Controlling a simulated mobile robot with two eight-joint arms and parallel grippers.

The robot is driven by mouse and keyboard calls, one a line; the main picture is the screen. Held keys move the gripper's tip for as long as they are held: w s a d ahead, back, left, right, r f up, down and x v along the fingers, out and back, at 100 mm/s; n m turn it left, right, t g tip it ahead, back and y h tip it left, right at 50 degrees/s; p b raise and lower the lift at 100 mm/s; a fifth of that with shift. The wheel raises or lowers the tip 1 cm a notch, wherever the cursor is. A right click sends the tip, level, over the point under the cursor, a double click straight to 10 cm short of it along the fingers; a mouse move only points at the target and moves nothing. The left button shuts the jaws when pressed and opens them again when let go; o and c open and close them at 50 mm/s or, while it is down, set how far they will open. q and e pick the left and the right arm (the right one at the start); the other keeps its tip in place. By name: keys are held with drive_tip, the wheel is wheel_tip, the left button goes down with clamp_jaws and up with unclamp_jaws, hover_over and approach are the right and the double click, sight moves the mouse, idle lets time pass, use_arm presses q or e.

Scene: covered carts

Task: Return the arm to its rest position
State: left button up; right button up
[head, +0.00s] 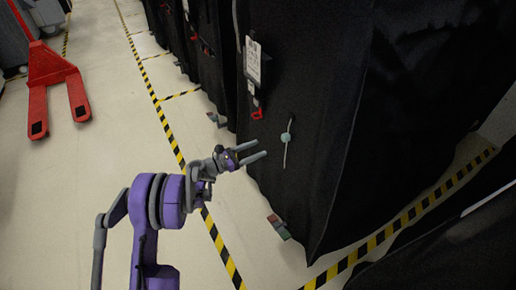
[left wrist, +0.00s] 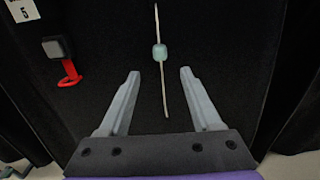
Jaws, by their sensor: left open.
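My left gripper (head: 262,151) is open and empty, in front of a black covered cart (head: 310,90). In the left wrist view its two grey fingers (left wrist: 158,88) are spread apart, with the black cover (left wrist: 230,40) behind them. A pale green bead-like piece on a thin light cord (head: 286,137) hangs on the cover, just right of the fingertips. In the left wrist view the green piece (left wrist: 159,52) sits beyond the fingertips, and its cord's lower end shows between the fingers. My purple left arm reaches in from the lower left. My right gripper is not in view.
A white tag sheet (head: 253,60) and a red hook-like piece (head: 257,114) hang on the cover. A red pallet jack (head: 55,85) stands at upper left. Yellow-black tape (head: 165,125) marks the floor. Small coloured blocks (head: 278,227) lie by the cart's foot.

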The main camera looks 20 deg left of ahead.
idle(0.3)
use_arm(q)
drive_tip(key=s+d+r+m+g+y, duration=0.2)
drive_tip(key=s+d+m+g, duration=0.2)
drive_tip(key=s+d+m, duration=0.35)
drive_tip(key=s+d+r+m+g+y, duration=0.2)
drive_tip(key=s+d+r+m+g, duration=0.15)
drive_tip(key=s+d+m, duration=0.45)
drive_tip(key=s+a+f+m+g+y, duration=0.1)
drive_tip(key=s+a+f+m+y, duration=0.2)
drive_tip(key=s+m, duration=0.65)
drive_tip(key=s+a+m+g+y, duration=0.1)
drive_tip(key=s+a+m+y, duration=0.25)
drive_tip(key=s, duration=1.05)
wheel_tip(320, 180, up, 19)
drive_tip(key=w+d+p, duration=0.1)
drive_tip(key=w+p, duration=0.1)
drive_tip(key=p, duration=1.5)
drive_tip(key=shift+t, duration=0.35)
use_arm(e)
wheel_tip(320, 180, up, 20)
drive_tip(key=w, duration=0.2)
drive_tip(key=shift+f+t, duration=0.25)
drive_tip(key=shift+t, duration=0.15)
